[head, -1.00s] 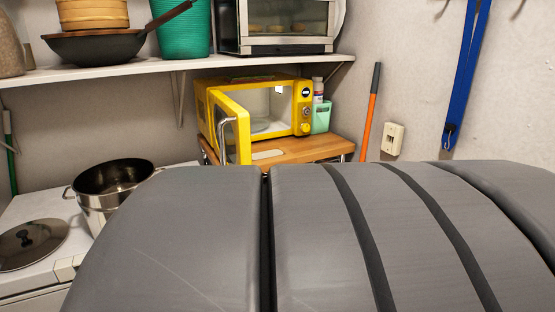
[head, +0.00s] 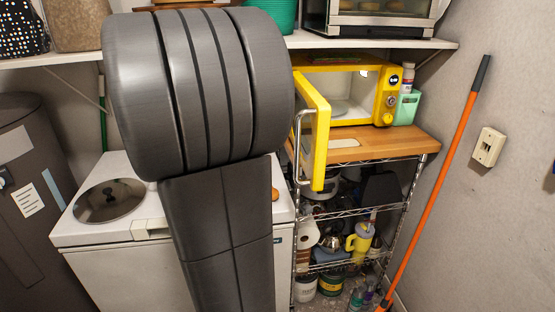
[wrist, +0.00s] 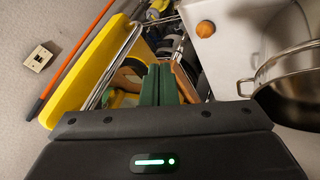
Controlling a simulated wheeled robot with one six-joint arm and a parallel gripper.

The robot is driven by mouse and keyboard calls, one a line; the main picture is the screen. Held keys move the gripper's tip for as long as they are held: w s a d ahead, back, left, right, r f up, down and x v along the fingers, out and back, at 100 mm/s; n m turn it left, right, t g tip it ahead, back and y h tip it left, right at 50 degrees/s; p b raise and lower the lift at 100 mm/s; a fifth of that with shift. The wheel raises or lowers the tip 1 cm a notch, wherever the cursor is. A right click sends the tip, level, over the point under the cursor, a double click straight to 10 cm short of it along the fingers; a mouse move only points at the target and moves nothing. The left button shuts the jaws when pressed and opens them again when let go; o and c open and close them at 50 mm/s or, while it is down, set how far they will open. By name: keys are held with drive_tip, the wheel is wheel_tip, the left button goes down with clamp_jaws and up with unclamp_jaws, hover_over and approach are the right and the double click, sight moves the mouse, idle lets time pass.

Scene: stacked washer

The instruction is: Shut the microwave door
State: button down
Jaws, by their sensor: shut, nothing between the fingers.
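The yellow microwave (head: 388,95) sits on a wooden-topped rack. Its door (head: 319,135) is swung wide open toward the front, and the lit cavity shows. The door's silver handle (head: 297,145) is on its left side in the head view. In the wrist view the yellow door (wrist: 85,65) lies left of my gripper (wrist: 158,84), with the handle (wrist: 113,68) between them. My gripper's green fingers are together and empty. I cannot tell whether they touch the handle. In the head view my arm hides the gripper.
The rack's wooden top (head: 390,143) has jars and bottles on the shelves below. A white appliance (head: 75,228) with a pan lid stands to the left. A steel pot (wrist: 292,85) is close on the right in the wrist view. An orange-handled pole (head: 440,165) leans at the right wall.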

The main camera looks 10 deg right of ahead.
drive_tip(key=w+d+f+p, duration=0.1)
drive_tip(key=d+f, duration=0.4)
drive_tip(key=d, duration=0.2)
drive_tip(key=shift+d+f+p, duration=0.35)
drive_tip(key=shift+d, duration=0.1)
